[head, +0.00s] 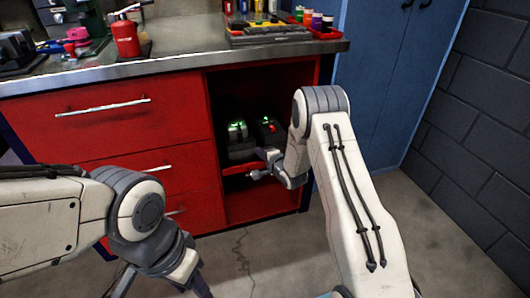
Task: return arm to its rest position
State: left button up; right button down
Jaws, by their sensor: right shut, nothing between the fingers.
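My right arm reaches up from the bottom right, and its gripper (260,172) is shut and empty. The gripper is in front of the open compartment (262,213) of the red workbench, close to its inner shelf (240,167). I cannot tell whether it touches the shelf. My left arm comes in from the left and bends down at its joint.
Red drawers (110,120) are shut at left. The metal worktop (185,45) holds a red bottle (125,37) and a parts tray (275,35). A blue cabinet (375,80) and brick wall (475,140) stand right. Concrete floor (240,265) is clear.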

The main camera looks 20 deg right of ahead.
jog(key=s+a+r+n+g, duration=0.4)
jog(key=s+a+r+n, duration=0.2)
jog(key=s+a, duration=0.25)
jog(key=s+a+r+n+g, duration=0.3)
jog(key=s+a+r+n, duration=0.35)
jog(key=s, duration=0.35)
jog(key=s+a+r+n+g+h, duration=0.1)
jog(key=s+r+n+g, duration=0.3)
jog(key=s, duration=1)
jog(key=s+n+g+h, duration=0.1)
jog(key=s+n+g, duration=0.35)
jog(key=s, duration=0.95)
notch_tip(320, 180, up, 31)
jog(key=s+n+t+p, duration=0.1)
jog(key=n+p, duration=0.1)
jog(key=p, duration=2.9)
jog(key=shift+s+d+p, duration=0.2)
jog(key=shift+d+p, duration=0.05)
jog(key=shift+p, duration=0.15)
jog(key=shift+r, duration=0.1)
